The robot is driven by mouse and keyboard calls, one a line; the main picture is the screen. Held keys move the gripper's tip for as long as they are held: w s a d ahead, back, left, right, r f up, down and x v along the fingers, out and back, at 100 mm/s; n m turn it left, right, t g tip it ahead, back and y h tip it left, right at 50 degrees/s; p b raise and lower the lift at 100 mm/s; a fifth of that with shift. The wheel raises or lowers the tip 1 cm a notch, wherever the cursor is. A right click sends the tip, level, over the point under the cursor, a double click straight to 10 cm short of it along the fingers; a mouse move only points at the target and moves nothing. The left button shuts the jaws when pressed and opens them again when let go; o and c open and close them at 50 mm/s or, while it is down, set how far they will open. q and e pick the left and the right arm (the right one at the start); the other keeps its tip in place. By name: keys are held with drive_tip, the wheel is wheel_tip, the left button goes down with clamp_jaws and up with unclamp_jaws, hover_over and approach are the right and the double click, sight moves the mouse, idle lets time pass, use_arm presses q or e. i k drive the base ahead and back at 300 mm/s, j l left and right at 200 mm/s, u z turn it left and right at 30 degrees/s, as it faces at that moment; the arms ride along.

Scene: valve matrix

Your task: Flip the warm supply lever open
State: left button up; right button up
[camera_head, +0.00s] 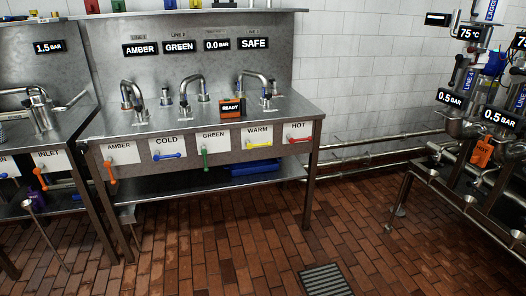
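The warm lever (258,146) is a yellow handle on the front panel of the steel bench, below the WARM label (257,131). It lies roughly level across its white plate, and I cannot tell from its pose whether it is open or closed. To its left are the green lever (205,157), the blue COLD lever (168,156) and the orange AMBER lever (109,172). The red HOT lever (299,140) is on its right. Neither of my grippers shows in the head view.
A lower shelf holds a blue tray (254,168). A second bench stands left and a pipe rack (465,200) right. Open brick floor with a drain grate (326,279) lies in front.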

sight(249, 146)
drive_tip(key=i+u, duration=0.15)
drive_tip(key=i, duration=0.5)
drive_tip(key=i+u, duration=0.15)
drive_tip(key=i, duration=0.55)
drive_tip(key=i+l+u, duration=0.15)
drive_tip(key=i, duration=0.5)
drive_tip(key=l, duration=0.1)
